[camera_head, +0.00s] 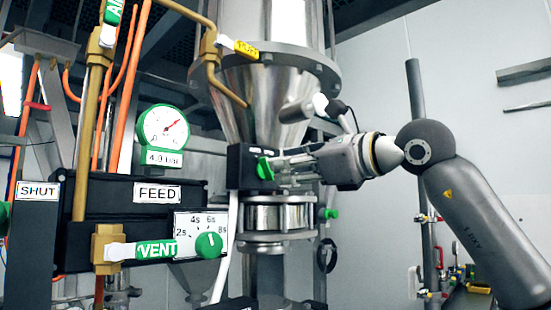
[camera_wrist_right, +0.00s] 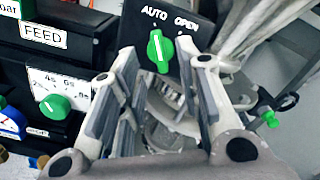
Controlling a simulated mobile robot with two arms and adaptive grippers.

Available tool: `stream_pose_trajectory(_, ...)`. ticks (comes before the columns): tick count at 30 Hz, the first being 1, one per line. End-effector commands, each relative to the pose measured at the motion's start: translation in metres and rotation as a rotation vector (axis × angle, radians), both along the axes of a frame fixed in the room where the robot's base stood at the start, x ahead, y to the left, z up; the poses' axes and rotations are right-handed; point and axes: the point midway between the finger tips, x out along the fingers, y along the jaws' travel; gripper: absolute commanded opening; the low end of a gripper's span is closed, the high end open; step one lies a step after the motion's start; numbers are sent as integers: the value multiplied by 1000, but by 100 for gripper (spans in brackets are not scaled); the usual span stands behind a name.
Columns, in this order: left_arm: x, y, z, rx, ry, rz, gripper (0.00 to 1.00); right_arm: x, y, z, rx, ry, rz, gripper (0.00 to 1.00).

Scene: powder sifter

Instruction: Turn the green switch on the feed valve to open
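The green switch (camera_head: 265,168) sits on a black box (camera_head: 240,166) on the metal hopper's lower part. My right gripper (camera_head: 283,166) is in front of the box, coming from the right. In the right wrist view my right gripper (camera_wrist_right: 158,62) is open, with one finger on each side of the switch and a visible gap to it. My left gripper is out of view.
Left of the switch are a black FEED panel (camera_head: 120,195), a pressure gauge (camera_head: 163,125) and a green timer dial (camera_head: 208,245). Brass pipes with PUFF (camera_head: 246,49) and VENT (camera_head: 150,250) tags stand nearby. A steel hopper (camera_head: 265,95) is above.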

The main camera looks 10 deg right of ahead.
Motion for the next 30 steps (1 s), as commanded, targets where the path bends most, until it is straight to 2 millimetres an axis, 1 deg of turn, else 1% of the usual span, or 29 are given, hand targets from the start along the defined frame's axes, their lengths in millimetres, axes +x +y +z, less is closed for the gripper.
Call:
stream_pose_trajectory(1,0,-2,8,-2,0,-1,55,8,5,3,1,3,1,32)
stream_pose_trajectory(5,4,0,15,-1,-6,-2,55,22,15,2,0,2,0,32)
stream_pose_trajectory(7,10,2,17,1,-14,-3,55,28,18,1,0,2,0,32)
stream_pose_trajectory(12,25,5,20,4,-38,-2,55,32,21,0,1,-1,0,32)
stream_pose_trajectory(18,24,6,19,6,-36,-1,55,32,21,0,1,-1,0,32)
stream_pose_trajectory(20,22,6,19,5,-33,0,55,32,21,0,1,-1,0,26)
stream_pose_trajectory(26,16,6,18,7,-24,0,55,32,21,0,1,-1,0,0)
stream_pose_trajectory(30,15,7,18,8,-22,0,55,32,21,0,1,-1,0,0)
